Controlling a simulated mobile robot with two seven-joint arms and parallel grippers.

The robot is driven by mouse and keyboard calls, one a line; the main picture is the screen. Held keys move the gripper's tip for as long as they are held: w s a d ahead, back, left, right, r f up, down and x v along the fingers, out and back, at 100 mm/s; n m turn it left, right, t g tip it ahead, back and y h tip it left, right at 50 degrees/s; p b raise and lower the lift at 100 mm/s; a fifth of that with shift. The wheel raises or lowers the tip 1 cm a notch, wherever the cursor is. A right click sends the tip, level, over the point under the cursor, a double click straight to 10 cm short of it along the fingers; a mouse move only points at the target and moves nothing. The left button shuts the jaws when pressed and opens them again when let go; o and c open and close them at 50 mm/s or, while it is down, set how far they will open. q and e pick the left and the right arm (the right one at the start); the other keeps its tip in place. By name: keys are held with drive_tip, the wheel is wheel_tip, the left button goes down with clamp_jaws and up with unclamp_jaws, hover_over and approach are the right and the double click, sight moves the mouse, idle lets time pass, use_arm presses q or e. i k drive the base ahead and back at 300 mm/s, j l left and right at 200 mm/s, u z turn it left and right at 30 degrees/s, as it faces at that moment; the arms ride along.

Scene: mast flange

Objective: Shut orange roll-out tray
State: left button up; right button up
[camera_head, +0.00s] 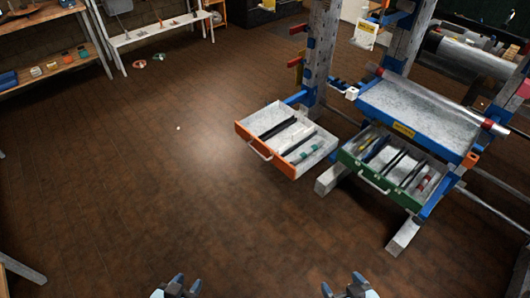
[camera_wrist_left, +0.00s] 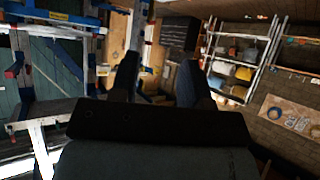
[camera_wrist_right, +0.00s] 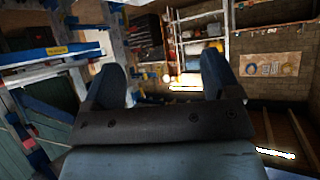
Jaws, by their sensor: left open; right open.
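The orange roll-out tray (camera_head: 252,141) is pulled out from the left side of the blue and grey frame in the head view. It has an orange front with a pale handle (camera_head: 260,150), and several tools lie inside. My left gripper (camera_head: 177,284) is at the bottom of the head view, open and empty, well short of the tray. My right gripper (camera_head: 347,286) is also at the bottom, open and empty, apart from the tray. Open fingers show in the left wrist view (camera_wrist_left: 157,82) and the right wrist view (camera_wrist_right: 160,85).
A green tray (camera_head: 378,179) with tools is also out, right of the orange one. A blue-edged shelf (camera_head: 420,115) is above it. Frame feet (camera_head: 403,237) reach forward on the floor. Wooden shelves (camera_head: 40,60) stand at the far left. The brown floor (camera_head: 130,170) is largely clear.

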sight(266, 130)
drive_tip(key=i+j+z, duration=0.1)
drive_tip(key=i+z, duration=0.2)
drive_tip(key=i, duration=0.2)
drive_tip(key=i+j+z, duration=0.25)
drive_tip(key=i, duration=0.25)
drive_tip(key=i+j+z, duration=0.3)
drive_tip(key=i, duration=0.15)
